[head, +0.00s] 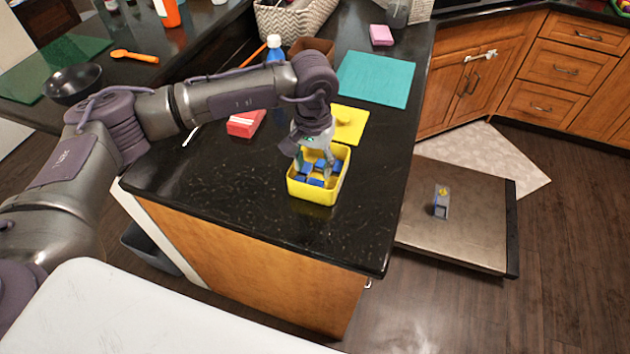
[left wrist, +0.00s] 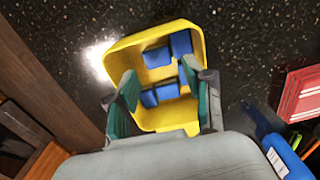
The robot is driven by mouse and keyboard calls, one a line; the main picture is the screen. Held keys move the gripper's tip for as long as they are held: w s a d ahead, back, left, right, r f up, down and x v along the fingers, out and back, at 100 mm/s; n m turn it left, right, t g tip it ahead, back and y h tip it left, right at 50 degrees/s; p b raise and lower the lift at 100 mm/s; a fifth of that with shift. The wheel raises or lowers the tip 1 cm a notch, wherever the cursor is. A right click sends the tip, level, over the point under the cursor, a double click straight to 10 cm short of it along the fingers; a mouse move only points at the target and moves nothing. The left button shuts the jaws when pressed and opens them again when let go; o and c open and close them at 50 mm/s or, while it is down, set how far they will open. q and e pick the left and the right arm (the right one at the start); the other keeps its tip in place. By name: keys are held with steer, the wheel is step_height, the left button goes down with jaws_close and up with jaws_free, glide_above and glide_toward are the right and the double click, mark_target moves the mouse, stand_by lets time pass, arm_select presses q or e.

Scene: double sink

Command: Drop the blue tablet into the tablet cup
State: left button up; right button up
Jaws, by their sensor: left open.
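Several blue tablets (head: 315,182) lie in an open yellow box (head: 317,195) near the front of the dark counter. The tablets (left wrist: 181,44) also show in the box (left wrist: 197,42) in the left wrist view. My left gripper (head: 314,166) points down at the box, its fingers open. In the left wrist view the fingers of the gripper (left wrist: 160,78) stand apart over the box, with tablets between and beyond them; whether they touch any is unclear. A small cup-like holder (head: 441,203), apparently the tablet cup, sits on the lowered appliance door (head: 420,218). My right gripper is out of view.
A yellow lid (head: 351,131) lies just behind the box, and a red box (head: 244,124) stands to its left. A teal mat (head: 375,78) and pink sponge (head: 381,35) lie farther back. The counter's front right corner is clear.

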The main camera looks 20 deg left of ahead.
mark_target(315, 183)
arm_select(q)
steer(key=shift+s+d+f+p, duration=0.1)
steer(key=shift+f+p, duration=0.2)
steer(key=shift+p, duration=0.05)
step_height(315, 183, down, 4)
steer(key=shift+d+r+p, duration=0.1)
steer(key=shift+r+p, duration=0.1)
steer(key=shift+p, duration=0.75)
steer(key=shift+f, duration=0.5)
steer(key=c, duration=0.6)
